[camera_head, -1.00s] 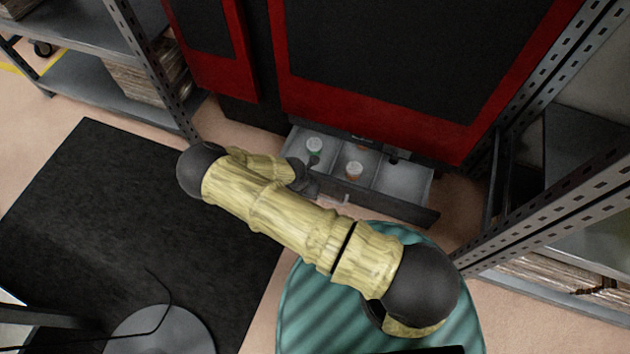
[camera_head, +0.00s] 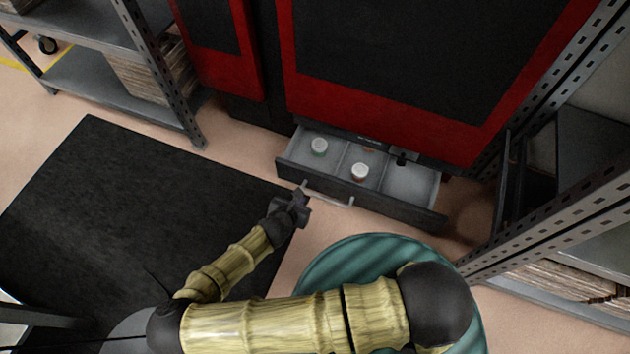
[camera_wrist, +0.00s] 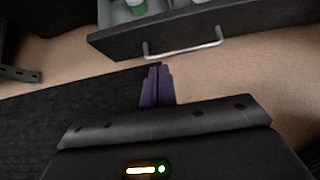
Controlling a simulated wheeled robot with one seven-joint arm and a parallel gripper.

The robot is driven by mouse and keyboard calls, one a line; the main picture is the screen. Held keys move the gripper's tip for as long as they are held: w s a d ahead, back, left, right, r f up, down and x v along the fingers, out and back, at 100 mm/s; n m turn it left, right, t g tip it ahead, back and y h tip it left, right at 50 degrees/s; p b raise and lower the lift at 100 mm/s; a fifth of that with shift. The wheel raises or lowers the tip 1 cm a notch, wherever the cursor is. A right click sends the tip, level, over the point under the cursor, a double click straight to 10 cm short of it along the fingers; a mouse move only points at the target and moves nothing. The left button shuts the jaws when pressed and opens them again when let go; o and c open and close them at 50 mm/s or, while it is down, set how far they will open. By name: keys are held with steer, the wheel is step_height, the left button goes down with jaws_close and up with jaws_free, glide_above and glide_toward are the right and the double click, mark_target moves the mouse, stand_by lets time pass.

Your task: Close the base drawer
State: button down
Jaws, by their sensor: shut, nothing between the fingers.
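The base drawer (camera_head: 390,208) juts out open below the red and black machine in the head view. Its front carries a pale bar handle (camera_head: 328,196). In the wrist view the drawer front (camera_wrist: 255,25) is at the top, with the handle (camera_wrist: 183,48) just ahead of my fingers. My gripper (camera_head: 301,199) is near the handle's left end in the head view. In the wrist view my gripper (camera_wrist: 157,75) has its fingers together and empty, with a small gap before the handle. Whether any part touches the drawer is not clear.
The drawer holds a green-marked jar (camera_head: 319,147) and an orange-marked jar (camera_head: 359,172) in separate compartments. The red machine (camera_head: 400,70) stands above. A metal shelf rack (camera_head: 535,130) stands close on the right. A black mat (camera_head: 110,220) lies on the floor at left.

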steer(key=shift+f, duration=0.1)
steer(key=b, duration=0.8)
glide_toward(317, 178)
steer(key=x, duration=0.5)
steer(key=shift+s+f, duration=0.1)
steer(key=shift+f, duration=0.4)
steer(key=shift+w+d+r, duration=0.1)
steer(key=shift+w+r, duration=0.15)
steer(key=shift+w, duration=0.25)
